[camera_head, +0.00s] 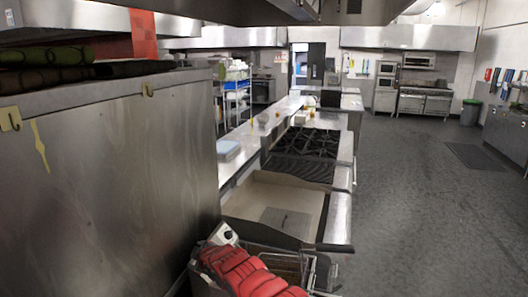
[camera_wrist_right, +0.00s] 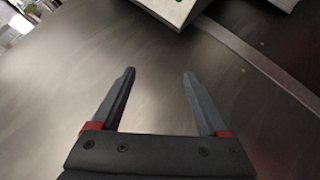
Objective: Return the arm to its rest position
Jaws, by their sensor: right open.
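My right gripper (camera_wrist_right: 159,75) shows in the right wrist view. Its two grey fingers are spread apart with nothing between them. A plain brushed metal surface (camera_wrist_right: 60,75) lies beyond the fingers. My left gripper is not seen in any frame.
In the head view a tall steel panel (camera_head: 120,180) fills the left side. A counter with a black stove top (camera_head: 305,150) runs back. The grey floor (camera_head: 425,200) is clear at right.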

